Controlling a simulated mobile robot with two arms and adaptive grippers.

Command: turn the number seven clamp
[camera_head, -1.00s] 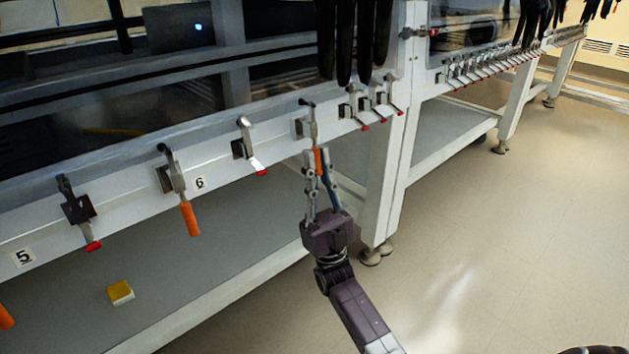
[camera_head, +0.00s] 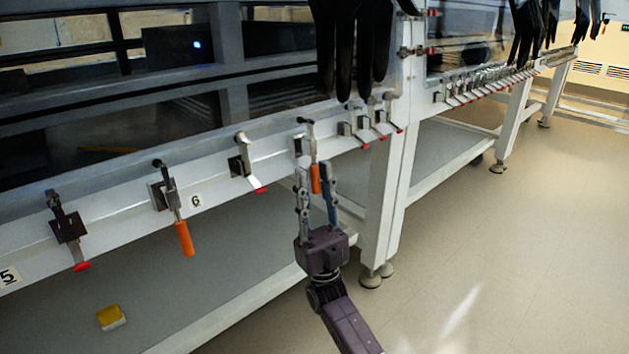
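A clamp with an orange handle (camera_head: 315,180) hangs from the white rail, right of the clamp by the "6" label (camera_head: 195,200). No number seven label is readable beside it, so I cannot confirm its number. The handle points down. My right gripper (camera_head: 315,172) comes up from below, with one finger on each side of the orange handle. Its fingers are apart, with visible gaps to the handle. My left gripper is not in view.
A silver clamp with a red tip (camera_head: 246,165) sits to the left, and several more (camera_head: 365,125) sit close on the right. Black gloves (camera_head: 352,45) hang just above. A white leg (camera_head: 385,210) stands right of the gripper. A yellow block (camera_head: 111,317) lies on the lower shelf.

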